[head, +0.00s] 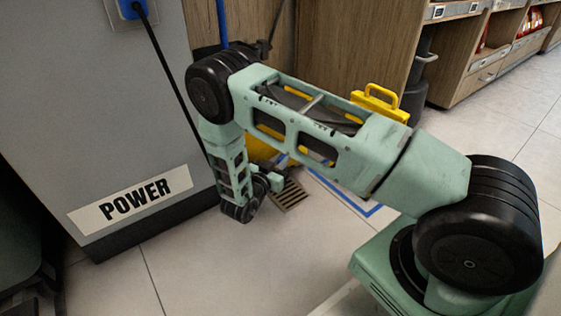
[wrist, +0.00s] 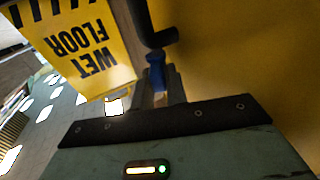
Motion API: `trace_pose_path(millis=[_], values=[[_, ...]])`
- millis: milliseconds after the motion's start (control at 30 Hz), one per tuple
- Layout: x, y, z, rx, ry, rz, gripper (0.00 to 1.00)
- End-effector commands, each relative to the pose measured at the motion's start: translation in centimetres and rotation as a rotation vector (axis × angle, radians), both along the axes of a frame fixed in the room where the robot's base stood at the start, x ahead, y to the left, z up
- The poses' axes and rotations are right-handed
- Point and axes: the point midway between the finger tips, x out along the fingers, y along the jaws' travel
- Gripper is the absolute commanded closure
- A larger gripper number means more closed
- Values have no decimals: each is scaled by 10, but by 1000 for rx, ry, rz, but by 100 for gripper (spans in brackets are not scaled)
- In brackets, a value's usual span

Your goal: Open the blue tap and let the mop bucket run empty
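The yellow mop bucket (wrist: 235,50) fills the right of the wrist view. In the head view the yellow bucket (head: 261,150) is mostly hidden behind my arm. The blue tap (wrist: 155,73) shows below a black curved part at the bucket. My gripper (wrist: 161,84) is right at the tap, its dark fingers close together and the blue part at their tips. I cannot tell whether they grip it. In the head view my gripper (head: 270,182) is low beside the bucket, above the floor. The water inside is hidden.
A floor drain (head: 291,195) lies just right of my gripper, near blue floor tape (head: 345,197). A yellow panel reading WET FLOOR (wrist: 82,50) is at the left of the wrist view. A grey POWER cabinet (head: 120,130) stands left. The front floor is clear.

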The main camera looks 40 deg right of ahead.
Motion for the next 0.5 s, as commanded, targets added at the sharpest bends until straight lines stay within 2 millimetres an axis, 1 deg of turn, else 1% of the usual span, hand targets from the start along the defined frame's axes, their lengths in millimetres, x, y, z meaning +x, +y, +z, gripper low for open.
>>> trace_pose_path(millis=[267, 500], values=[[-1, 0, 1, -1, 3, 13, 100], [-4, -1, 4, -2, 6, 108, 100]])
